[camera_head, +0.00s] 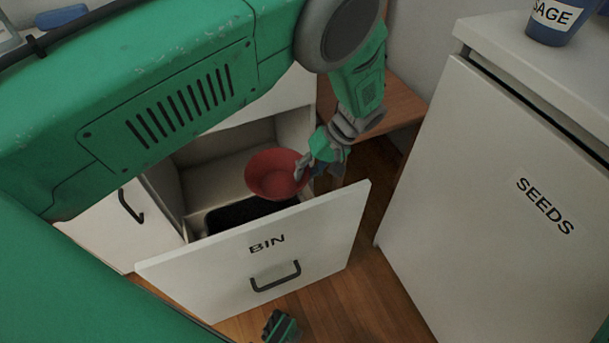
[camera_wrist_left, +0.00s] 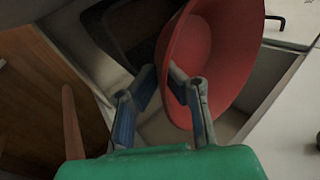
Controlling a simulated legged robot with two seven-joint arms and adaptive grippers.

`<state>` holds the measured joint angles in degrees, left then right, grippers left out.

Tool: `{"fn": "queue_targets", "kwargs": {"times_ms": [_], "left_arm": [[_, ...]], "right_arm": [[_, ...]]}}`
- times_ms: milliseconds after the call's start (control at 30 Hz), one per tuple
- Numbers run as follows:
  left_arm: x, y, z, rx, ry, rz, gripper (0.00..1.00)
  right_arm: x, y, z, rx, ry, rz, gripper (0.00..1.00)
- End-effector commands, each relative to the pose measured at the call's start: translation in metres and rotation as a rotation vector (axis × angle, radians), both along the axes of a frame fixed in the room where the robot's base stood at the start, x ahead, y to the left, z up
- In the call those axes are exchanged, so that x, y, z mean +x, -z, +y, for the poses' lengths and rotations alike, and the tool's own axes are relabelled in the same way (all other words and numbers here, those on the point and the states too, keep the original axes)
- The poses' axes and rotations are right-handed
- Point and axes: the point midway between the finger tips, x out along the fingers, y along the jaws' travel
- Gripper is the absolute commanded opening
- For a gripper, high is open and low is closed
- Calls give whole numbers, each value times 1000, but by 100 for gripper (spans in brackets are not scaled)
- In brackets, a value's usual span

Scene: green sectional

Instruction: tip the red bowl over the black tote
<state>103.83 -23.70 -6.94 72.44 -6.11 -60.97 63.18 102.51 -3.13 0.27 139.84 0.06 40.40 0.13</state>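The red bowl (camera_head: 268,176) is held up above the open drawer marked BIN. Its inside faces the head camera, and I see nothing distinct in it. My left gripper (camera_head: 303,168) is at the bowl's right edge. In the left wrist view, its fingers (camera_wrist_left: 163,75) close around the rim of the bowl (camera_wrist_left: 208,58). The black tote (camera_head: 240,212) sits in the drawer below the bowl, partly hidden by the bowl and the drawer front. A green and dark part (camera_head: 282,327) at the bottom edge may be my right gripper; its fingers are unclear.
The BIN drawer front (camera_head: 325,228) stands pulled out from the white cabinet. A white cabinet marked SEEDS (camera_head: 480,200) is at the right, with a blue labelled container (camera_head: 553,22) on top. A wooden table (camera_head: 400,103) is behind my left arm. Wooden floor shows between the units.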

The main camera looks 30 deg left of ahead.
Motion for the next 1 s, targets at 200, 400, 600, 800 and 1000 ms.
{"fn": "queue_targets", "kwargs": {"times_ms": [200,400,600,800,1000], "left_arm": [[0,-1,0,-1,0,-1,0],[0,-11,0,-1,0,-1,0],[0,-33,0,-2,0,-1,0],[0,-42,0,-2,0,0,0],[0,-40,0,-2,0,0,0]], "right_arm": [[0,-1,0,0,0,0,40],[0,-10,0,0,0,0,40],[0,-26,0,0,0,0,40],[0,-33,0,0,0,0,40],[0,-32,0,0,0,0,40]]}}
